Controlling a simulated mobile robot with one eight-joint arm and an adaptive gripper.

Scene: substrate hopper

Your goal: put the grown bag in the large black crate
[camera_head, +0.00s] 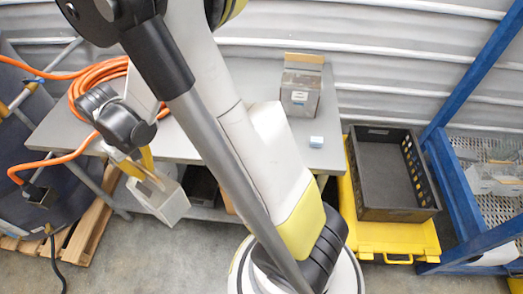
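A pale grey-white bag (165,206), taken as the grown bag, hangs in front of the grey table's front edge, left of centre. My gripper (155,182), with black and yellow parts, is at the bag's top and appears shut on it. Its fingertips are small and partly merge with the bag's upper edge. The large black crate (398,214) stands at the right with its open top up, and its floor looks empty. My gripper and the bag are well to the left of the crate, with my arm between them in the view.
The crate rests on a yellow case (398,242). A blue rack (452,190) stands right of the crate. A wooden pallet (88,232) lies at lower left.

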